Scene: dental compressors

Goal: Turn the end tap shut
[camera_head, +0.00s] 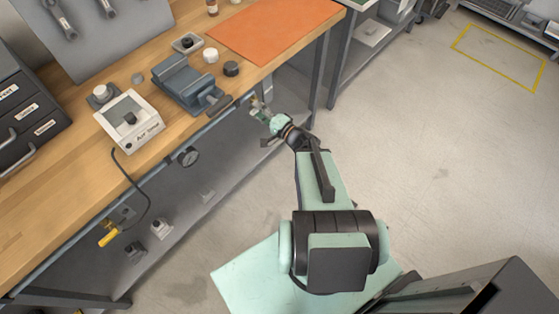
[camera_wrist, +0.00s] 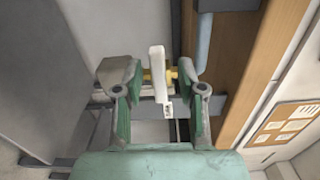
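The end tap shows in the wrist view as a pale lever (camera_wrist: 158,76) on a brass-yellow body (camera_wrist: 171,73). The lever lies along the picture's up-down direction, between the two fingers. My gripper (camera_wrist: 160,92) is open around it, with a visible gap on each side of the lever. In the head view my gripper (camera_head: 266,116) is at the bench's front edge, below the orange mat. The tap there is small and mostly hidden by the gripper, so its lever angle is unclear in that view.
The floor right of my arm is clear.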

